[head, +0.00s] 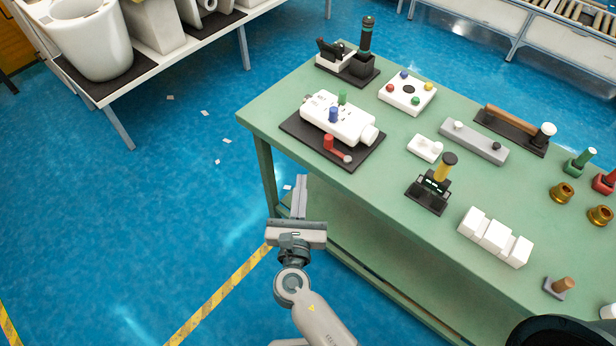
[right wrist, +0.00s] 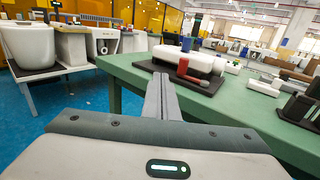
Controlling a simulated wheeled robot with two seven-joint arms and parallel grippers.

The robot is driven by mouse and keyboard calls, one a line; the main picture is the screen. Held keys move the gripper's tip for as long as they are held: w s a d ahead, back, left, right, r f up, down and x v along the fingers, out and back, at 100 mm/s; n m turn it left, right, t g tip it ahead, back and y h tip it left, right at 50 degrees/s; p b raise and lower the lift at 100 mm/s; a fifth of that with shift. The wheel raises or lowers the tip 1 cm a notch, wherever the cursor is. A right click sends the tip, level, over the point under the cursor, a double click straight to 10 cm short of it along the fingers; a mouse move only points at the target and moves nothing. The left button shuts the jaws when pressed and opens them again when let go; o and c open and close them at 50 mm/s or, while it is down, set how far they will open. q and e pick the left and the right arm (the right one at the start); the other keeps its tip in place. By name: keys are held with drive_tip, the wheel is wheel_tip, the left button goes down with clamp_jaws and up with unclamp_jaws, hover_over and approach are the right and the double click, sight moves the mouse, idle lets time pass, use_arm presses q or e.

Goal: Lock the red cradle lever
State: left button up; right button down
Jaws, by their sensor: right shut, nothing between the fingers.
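The red cradle lever (head: 336,149) sits at the front edge of a black base plate (head: 300,133). It has an upright red knob at its left end and a red bar running right to a grey pivot. The white cradle body (head: 350,122) lies behind it, with a blue and a green peg on top. The lever also shows in the right wrist view (right wrist: 184,70). My right gripper (head: 301,183) is shut and empty, in front of the table's left corner, apart from the lever. The right wrist view shows its closed fingers (right wrist: 161,92) pointing toward the cradle. My left gripper is not in view.
The green table (head: 390,185) also holds a button box (head: 407,94), a black stand with a yellow handle (head: 432,188) and white blocks (head: 495,238). The table edge lies close to my right gripper. A bench with white toilet parts (head: 90,40) stands at upper left.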

drive_tip(key=shift+s+a, duration=0.3)
drive_tip(key=shift+s, duration=0.25)
drive_tip(key=shift+s+a, duration=0.3)
drive_tip(key=shift+s, duration=0.2)
drive_tip(key=shift+f, duration=0.1)
drive_tip(key=s+d+f+m+g+y, duration=0.1)
drive_tip(key=s+d+f+m+g, duration=0.3)
drive_tip(key=f, duration=1)
drive_tip(key=s+d+f+m+g+y+b, duration=0.15)
drive_tip(key=s+f+m+g, duration=0.35)
drive_tip(key=f, duration=0.8)
drive_tip(key=s+d+f+m+g, duration=0.1)
drive_tip(key=s+d+f+m, duration=0.35)
drive_tip(key=f, duration=0.95)
drive_tip(key=s+d+f+m+g, duration=0.2)
drive_tip(key=s+d+f+m, duration=0.2)
drive_tip(key=s, duration=0.6)
drive_tip(key=s+d+f+m+g, duration=0.2)
drive_tip(key=s+d+f+m, duration=0.3)
drive_tip(key=s, duration=0.5)
drive_tip(key=s+d+f+m+g, duration=0.2)
drive_tip(key=s+d+f+m, duration=0.3)
drive_tip(key=s+f+m, duration=0.2)
drive_tip(key=s+m, duration=0.2)
drive_tip(key=s, duration=0.1)
drive_tip(key=shift+d+f+g+b, duration=0.25)
drive_tip(key=shift+f+g+b, duration=0.05)
drive_tip(key=shift+f+g, duration=0.1)
